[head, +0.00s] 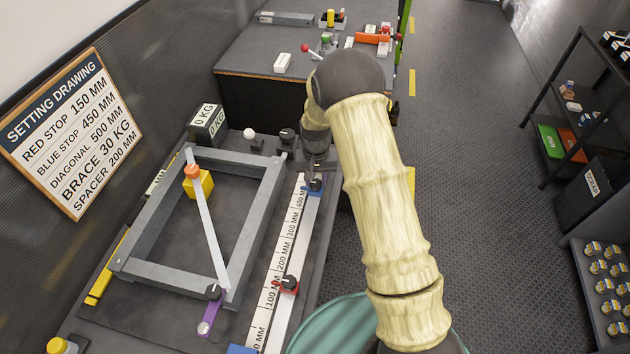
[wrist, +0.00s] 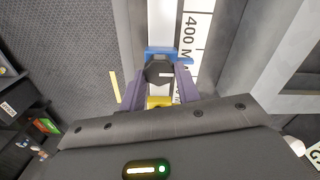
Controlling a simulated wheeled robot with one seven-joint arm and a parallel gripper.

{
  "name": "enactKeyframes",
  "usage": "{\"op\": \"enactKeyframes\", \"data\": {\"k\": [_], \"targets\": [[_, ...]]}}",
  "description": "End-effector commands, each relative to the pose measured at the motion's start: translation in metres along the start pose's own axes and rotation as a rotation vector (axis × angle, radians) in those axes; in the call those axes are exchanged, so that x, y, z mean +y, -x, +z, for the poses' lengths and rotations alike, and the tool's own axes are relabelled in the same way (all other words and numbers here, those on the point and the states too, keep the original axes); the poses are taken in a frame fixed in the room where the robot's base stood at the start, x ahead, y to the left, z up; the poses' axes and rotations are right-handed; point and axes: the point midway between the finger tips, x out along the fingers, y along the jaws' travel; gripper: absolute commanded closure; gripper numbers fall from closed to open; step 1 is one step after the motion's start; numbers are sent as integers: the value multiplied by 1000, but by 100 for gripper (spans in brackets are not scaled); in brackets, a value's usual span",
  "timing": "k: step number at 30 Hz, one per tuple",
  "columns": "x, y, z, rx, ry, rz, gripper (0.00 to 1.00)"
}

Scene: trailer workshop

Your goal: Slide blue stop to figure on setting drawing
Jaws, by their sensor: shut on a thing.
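The blue stop (head: 315,190) sits on the white scale rail (head: 274,282), near its far end, by the 400 label. In the wrist view the blue stop (wrist: 165,52) carries a black knob (wrist: 158,71) between my two purple fingers. My gripper (head: 316,178) is shut on that knob; it also shows in the wrist view (wrist: 158,82). The exact reading at the stop cannot be told. The setting drawing (head: 72,132) leans at the left and lists blue stop 450 MM. The red stop (head: 286,285) is lower on the rail, above the 100 label.
A grey frame (head: 148,232) with a white diagonal bar (head: 209,232) lies left of the rail. A yellow block (head: 205,181) sits inside it. A 0 KG box (head: 207,124) stands behind. A blue end block (head: 242,350) is at the rail's near end.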

Motion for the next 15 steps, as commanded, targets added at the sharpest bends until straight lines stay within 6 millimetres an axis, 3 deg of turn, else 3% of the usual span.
{"op": "enactKeyframes", "data": {"k": [5, 6, 9, 15], "targets": [[-2, -1, 2, -5, 5, 1, 100], [-2, -1, 2, -5, 5, 1, 66], [0, -1, 2, -5, 2, 1, 46], [2, -1, 1, -4, -2, 1, 46]]}}
